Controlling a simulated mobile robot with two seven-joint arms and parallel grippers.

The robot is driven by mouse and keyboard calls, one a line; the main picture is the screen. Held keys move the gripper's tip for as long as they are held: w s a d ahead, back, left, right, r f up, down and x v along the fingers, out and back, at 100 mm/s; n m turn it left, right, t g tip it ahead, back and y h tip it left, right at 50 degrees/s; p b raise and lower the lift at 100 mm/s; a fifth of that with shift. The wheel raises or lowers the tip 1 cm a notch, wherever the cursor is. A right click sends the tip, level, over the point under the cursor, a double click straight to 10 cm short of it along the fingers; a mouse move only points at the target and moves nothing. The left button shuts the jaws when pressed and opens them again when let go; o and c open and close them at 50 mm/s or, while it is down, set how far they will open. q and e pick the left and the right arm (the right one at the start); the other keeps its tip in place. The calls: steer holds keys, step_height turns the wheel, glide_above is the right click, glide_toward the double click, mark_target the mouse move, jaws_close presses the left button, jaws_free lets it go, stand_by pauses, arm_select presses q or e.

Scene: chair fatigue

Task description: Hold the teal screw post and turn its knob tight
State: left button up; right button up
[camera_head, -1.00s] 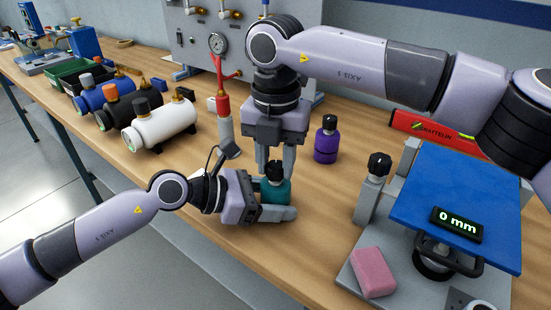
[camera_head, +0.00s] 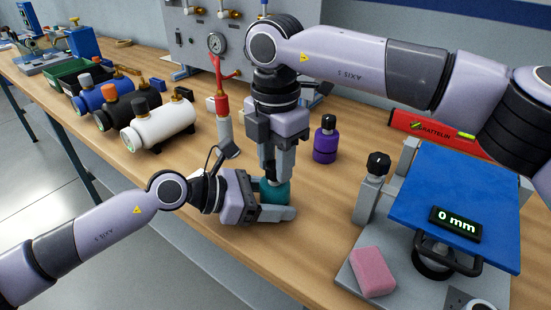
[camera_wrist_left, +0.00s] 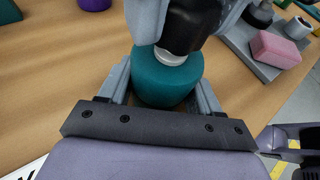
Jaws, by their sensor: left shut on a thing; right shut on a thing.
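The teal screw post (camera_head: 277,192) stands upright on the wooden bench. My left gripper (camera_head: 283,203) is shut around its body from the left side. In the left wrist view the teal body (camera_wrist_left: 165,82) sits between the two left fingers, with a pale collar on top. My right gripper (camera_head: 274,173) points straight down from above and is shut on the black knob (camera_wrist_left: 188,30). The right fingers hide most of the knob in the head view.
A purple post (camera_head: 325,147) with a black knob stands behind to the right. A blue-topped fixture (camera_head: 455,190) reading 0 mm and a pink block (camera_head: 372,272) are at right. A red-and-white post (camera_head: 223,118) and several cylinders, one white (camera_head: 160,130), are at left.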

steer(key=shift+w+d, duration=0.1)
steer(key=o, duration=1)
steer(key=shift+o, duration=0.2)
step_height(320, 180, up, 12)
arm_select(q)
steer(key=o, duration=1.5)
